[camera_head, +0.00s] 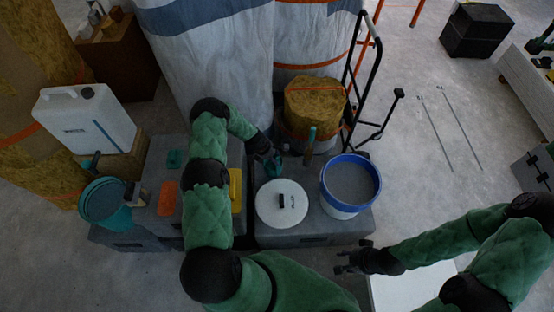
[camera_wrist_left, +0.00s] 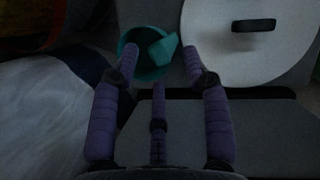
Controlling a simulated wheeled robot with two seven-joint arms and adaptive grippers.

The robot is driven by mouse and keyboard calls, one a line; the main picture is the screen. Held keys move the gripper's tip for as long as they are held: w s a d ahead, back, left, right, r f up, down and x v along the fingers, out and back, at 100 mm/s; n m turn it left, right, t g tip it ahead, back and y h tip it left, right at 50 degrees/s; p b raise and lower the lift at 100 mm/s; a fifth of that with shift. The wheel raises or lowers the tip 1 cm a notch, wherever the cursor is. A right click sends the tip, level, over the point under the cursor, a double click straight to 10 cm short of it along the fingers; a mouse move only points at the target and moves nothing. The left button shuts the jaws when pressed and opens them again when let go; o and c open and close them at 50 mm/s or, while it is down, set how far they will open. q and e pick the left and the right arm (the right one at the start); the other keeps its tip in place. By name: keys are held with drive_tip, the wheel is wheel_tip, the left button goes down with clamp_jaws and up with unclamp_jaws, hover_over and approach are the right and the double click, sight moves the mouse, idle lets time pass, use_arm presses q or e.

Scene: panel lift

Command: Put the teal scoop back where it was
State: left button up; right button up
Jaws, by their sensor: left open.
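The teal scoop (camera_head: 276,166) stands on the grey case top just behind the round white lid (camera_head: 268,212). In the left wrist view the scoop (camera_wrist_left: 150,60) shows as a teal cup beside the lid (camera_wrist_left: 205,45), between my fingertips. My left gripper (camera_head: 270,156) is open, with its fingers around or just above the scoop; I cannot tell whether they touch it. In the left wrist view my left gripper (camera_wrist_left: 160,62) has its fingers spread. My right gripper (camera_head: 352,258) is apart from it at lower right, fingers spread and empty.
A blue-rimmed bucket (camera_head: 350,208) stands right of the lid. A teal bucket (camera_head: 100,203) and a white canister (camera_head: 85,118) are at left. A yellow insulation roll (camera_head: 313,108) and tall wrapped rolls (camera_head: 205,60) stand behind. A black hand truck (camera_head: 365,70) stands behind the bucket. Floor at right is mostly clear.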

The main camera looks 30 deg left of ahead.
use_arm(q)
drive_tip(key=p+v, duration=0.2)
drive_tip(key=v, duration=0.4)
drive_tip(key=s+d+r+m+g, duration=0.2)
drive_tip(key=s+d+m, duration=1.15)
drive_tip(key=d, duration=0.45)
drive_tip(key=s+d+r+m, duration=0.2)
drive_tip(key=s+d+m, duration=0.2)
drive_tip(key=s+m, duration=0.2)
drive_tip(key=s+d+r+m+g+h, duration=0.1)
drive_tip(key=s+d+r+m, duration=0.2)
drive_tip(key=s+d+m, duration=0.2)
drive_tip(key=s+m, duration=0.1)
drive_tip(key=s, duration=0.2)
